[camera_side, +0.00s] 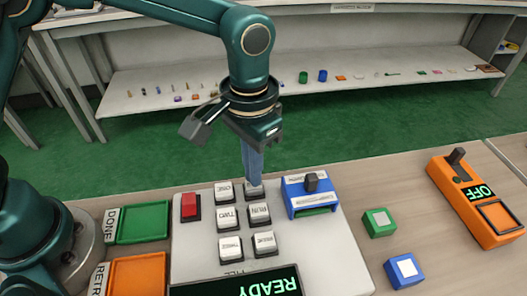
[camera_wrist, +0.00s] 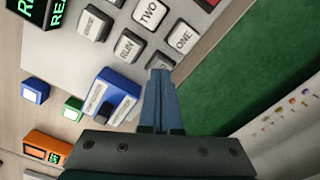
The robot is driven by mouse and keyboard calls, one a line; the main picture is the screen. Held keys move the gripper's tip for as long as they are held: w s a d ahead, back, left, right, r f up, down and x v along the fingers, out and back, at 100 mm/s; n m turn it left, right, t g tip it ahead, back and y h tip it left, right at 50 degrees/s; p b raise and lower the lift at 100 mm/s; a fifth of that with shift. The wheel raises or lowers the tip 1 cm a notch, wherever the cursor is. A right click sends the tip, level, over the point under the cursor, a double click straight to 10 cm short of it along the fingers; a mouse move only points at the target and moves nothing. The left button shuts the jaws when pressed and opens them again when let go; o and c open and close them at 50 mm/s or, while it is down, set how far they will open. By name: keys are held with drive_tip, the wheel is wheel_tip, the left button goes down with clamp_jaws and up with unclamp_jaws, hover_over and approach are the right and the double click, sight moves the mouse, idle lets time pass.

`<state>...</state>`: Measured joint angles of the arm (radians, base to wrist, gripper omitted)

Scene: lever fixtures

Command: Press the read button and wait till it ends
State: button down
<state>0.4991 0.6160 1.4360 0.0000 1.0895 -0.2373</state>
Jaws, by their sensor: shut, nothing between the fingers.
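My gripper (camera_side: 254,176) is shut and points straight down, its tips at the white-topped button (camera_side: 259,189) at the far end of the right column on the panel (camera_side: 190,250). In the wrist view the tips (camera_wrist: 159,72) overlap that button (camera_wrist: 160,61); its label is mostly hidden, so I cannot read it. I cannot tell if it is pushed down. The other white buttons include ONE (camera_side: 223,189), TWO (camera_side: 228,216), RUN (camera_side: 260,212) and ERASE (camera_side: 264,243). The black display (camera_side: 240,289) shows READY in green, upside down.
A blue slotted box (camera_side: 311,193) with a dark knob stands right of the button. A red button (camera_side: 190,206) is on the left. Green (camera_side: 379,222) and blue (camera_side: 403,270) blocks and an orange lever box (camera_side: 475,200) reading OFF stand farther right. DONE (camera_side: 144,223) and RETRY (camera_side: 137,273) pads lie left.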

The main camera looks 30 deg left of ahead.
drive_tip(key=shift+f, duration=0.45)
wheel_tip(320, 180, up, 8)
idle(1.0)
drive_tip(key=s+a+r+n+t, duration=0.3)
drive_tip(key=a+r, duration=0.6)
drive_tip(key=a, duration=0.1)
drive_tip(key=s+a+f+t, duration=0.2)
drive_tip(key=s+a+f, duration=0.3)
drive_tip(key=s, duration=0.3)
drive_tip(key=shift+s+a+f+t, duration=0.2)
drive_tip(key=shift+a+f+t, duration=0.1)
drive_tip(key=shift+f, duration=0.6)
